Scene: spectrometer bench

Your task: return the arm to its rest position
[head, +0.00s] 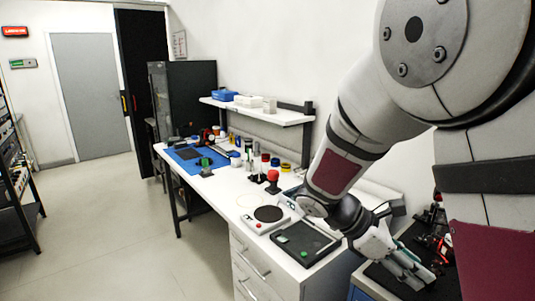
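My arm comes in from the upper right of the head view and bends down past the right end of the white bench (205,190). My gripper (412,276) is low at the right, over or beside a dark-topped surface next to the bench. Its fingers are small and seen at an angle, so whether they are open or shut is unclear. I see nothing clearly held in it. The forearm and wrist hide part of the bench's right end.
A black tray (304,244) and a white device with a dark disc (268,214) lie near my wrist. A red-topped item (272,180) stands behind them. A wall shelf (262,112) hangs above. Dark and red clutter (438,240) lies beside my gripper. The floor at left is clear.

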